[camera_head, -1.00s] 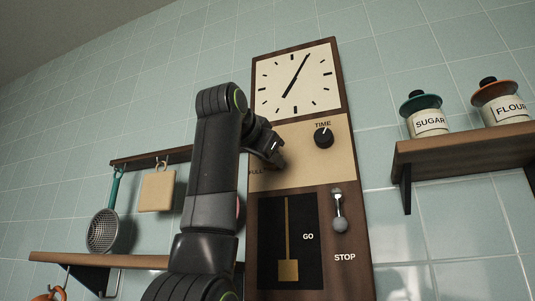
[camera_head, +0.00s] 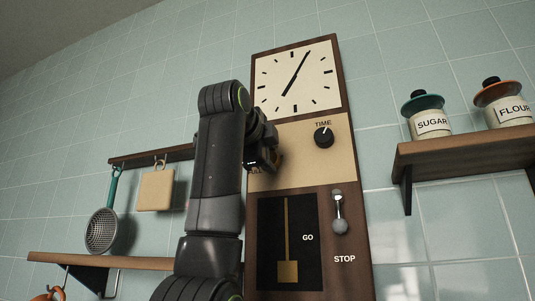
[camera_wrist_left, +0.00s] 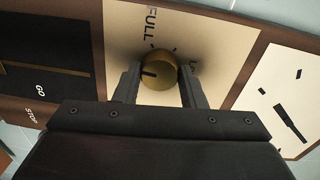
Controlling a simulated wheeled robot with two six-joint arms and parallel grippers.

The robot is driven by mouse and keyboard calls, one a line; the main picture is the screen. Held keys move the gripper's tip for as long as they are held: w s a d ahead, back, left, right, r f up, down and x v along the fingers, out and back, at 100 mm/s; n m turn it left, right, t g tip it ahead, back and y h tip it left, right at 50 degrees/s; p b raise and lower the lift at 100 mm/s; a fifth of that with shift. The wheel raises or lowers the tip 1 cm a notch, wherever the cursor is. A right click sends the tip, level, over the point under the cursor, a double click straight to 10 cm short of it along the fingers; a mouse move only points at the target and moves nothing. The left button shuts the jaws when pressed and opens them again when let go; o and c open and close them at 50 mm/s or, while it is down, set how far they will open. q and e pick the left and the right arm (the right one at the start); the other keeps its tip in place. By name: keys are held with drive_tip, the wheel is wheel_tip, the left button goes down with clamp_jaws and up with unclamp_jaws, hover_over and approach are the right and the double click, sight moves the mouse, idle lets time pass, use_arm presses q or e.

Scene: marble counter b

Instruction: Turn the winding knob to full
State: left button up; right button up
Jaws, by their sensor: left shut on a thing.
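The brass winding knob (camera_wrist_left: 165,63) shows in the left wrist view on the cream panel (camera_wrist_left: 222,45), with a dark pointer line on its face. "FULL" is printed beside it, and another label is partly covered by a finger. My left gripper (camera_wrist_left: 160,78) is shut on the knob, one finger on each side. In the head view my left gripper (camera_head: 268,158) is at the left part of the clock's cream panel, and my arm and wrist hide the knob. My right gripper is not in view.
The wall clock has a TIME knob (camera_head: 324,138), a GO/STOP lever (camera_head: 339,212) and a pendulum window (camera_head: 303,240). A shelf (camera_head: 460,142) with sugar and flour jars is at right. A skimmer (camera_head: 103,228) and a board (camera_head: 156,190) hang at left.

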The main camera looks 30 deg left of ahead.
use_arm(q)
drive_tip(key=m, duration=0.9)
drive_tip(key=shift+m+y+p, duration=0.3)
drive_tip(key=shift+m+p, duration=0.1)
drive_tip(key=shift+f, duration=0.1)
idle(0.3)
drive_tip(key=o, duration=1)
drive_tip(key=b+v, duration=0.6)
drive_tip(key=v, duration=1.1)
drive_tip(key=shift+b, duration=0.3)
